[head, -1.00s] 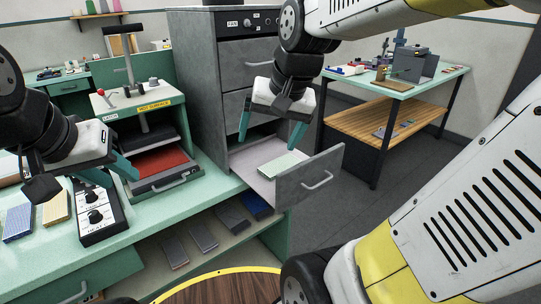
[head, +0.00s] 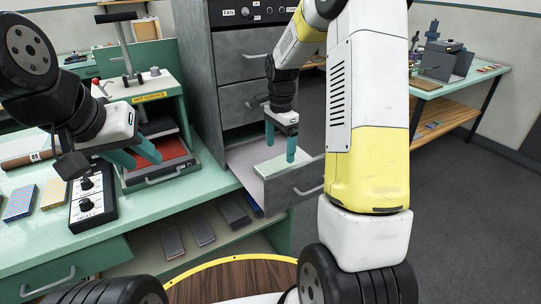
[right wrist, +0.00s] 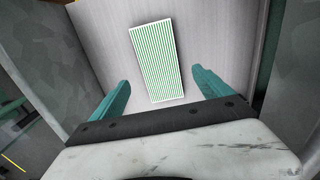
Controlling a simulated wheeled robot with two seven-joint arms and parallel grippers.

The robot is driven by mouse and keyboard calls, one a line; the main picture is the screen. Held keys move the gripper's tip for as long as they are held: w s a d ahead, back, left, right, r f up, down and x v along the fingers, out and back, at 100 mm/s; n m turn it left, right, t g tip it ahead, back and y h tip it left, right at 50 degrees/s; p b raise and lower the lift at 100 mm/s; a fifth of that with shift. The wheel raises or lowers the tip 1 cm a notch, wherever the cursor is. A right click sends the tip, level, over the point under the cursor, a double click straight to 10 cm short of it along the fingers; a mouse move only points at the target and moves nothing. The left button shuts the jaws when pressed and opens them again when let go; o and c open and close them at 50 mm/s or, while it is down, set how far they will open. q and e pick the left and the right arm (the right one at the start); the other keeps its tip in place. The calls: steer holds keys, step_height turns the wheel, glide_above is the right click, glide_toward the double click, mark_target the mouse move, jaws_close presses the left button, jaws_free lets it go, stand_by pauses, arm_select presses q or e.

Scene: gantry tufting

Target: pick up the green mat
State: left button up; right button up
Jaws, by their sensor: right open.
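The green mat (head: 268,165), a flat rectangle with green and white stripes, lies in the open drawer (head: 295,186) of the grey cabinet. In the right wrist view the mat (right wrist: 158,60) lies on the pale drawer floor, slightly tilted in the picture. My right gripper (head: 280,155) points down over the drawer, open and empty. In the right wrist view its fingers (right wrist: 160,80) are spread to either side of the mat's near end, with the mat beyond them. My left gripper (head: 144,162) is open and empty by the press on the green bench.
The press (head: 150,90) has a red plate (head: 165,149) in its lower opening. A blue mat (head: 20,203), a tan mat (head: 54,193) and a knobbed control box (head: 92,200) lie on the bench. Several dark slabs sit on the shelf below. The drawer walls surround the green mat.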

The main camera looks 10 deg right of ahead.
mark_target(278, 164)
step_height(278, 164, down, 6)
steer(key=shift+a+r, duration=0.15)
steer(key=shift+r, duration=0.1)
steer(key=c, duration=1.5)
